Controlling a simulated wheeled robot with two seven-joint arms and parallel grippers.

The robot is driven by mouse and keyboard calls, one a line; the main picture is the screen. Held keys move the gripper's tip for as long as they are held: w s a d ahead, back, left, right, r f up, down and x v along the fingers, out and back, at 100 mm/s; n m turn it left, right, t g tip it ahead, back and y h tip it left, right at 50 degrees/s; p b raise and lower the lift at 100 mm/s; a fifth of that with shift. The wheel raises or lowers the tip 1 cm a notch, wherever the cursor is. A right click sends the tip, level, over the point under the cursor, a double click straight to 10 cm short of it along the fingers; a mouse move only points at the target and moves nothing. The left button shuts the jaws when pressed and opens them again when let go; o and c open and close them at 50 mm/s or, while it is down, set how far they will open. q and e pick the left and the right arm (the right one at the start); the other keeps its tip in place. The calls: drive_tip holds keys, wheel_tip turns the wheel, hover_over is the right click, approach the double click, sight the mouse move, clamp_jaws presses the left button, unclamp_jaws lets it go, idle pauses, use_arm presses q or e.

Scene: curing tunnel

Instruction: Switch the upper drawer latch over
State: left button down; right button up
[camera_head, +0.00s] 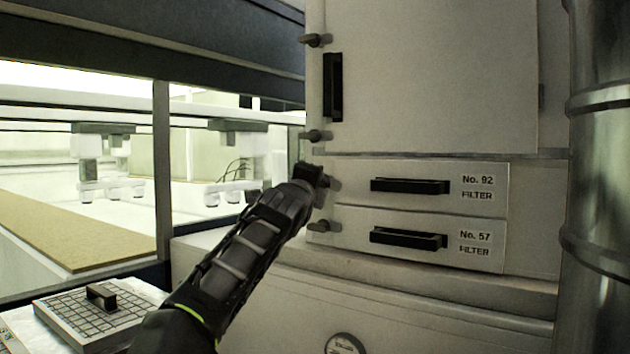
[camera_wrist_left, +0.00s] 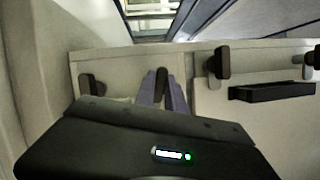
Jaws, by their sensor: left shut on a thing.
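The upper drawer latch (camera_head: 333,184) is a small grey-and-dark turning piece at the left edge of the drawer marked No. 92 (camera_head: 340,170). My left gripper (camera_head: 315,178) reaches it from the lower left and partly hides it, so its exact angle is unclear. In the left wrist view, the gripper's purplish fingers (camera_wrist_left: 162,95) are shut on the dark knob of this latch (camera_wrist_left: 161,82). The lower drawer latch (camera_head: 322,226) sits just below, by the No. 57 drawer (camera_head: 400,255), and also shows in the wrist view (camera_wrist_left: 91,86). My right gripper is not in view.
The cabinet door above has a dark handle (camera_head: 333,88) and two latches, upper (camera_head: 314,40) and lower (camera_head: 315,136). The drawers have dark handles (camera_head: 410,186). A metal duct (camera_head: 600,180) stands at right. A gridded filter panel (camera_head: 85,312) lies at lower left.

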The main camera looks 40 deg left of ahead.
use_arm(q)
drive_tip(key=n+g+p, duration=0.1)
drive_tip(key=n+p, duration=0.1)
drive_tip(key=n, duration=0.1)
drive_tip(key=shift+n, duration=0.3)
idle(0.3)
drive_tip(key=c, duration=1.4)
unclamp_jaws()
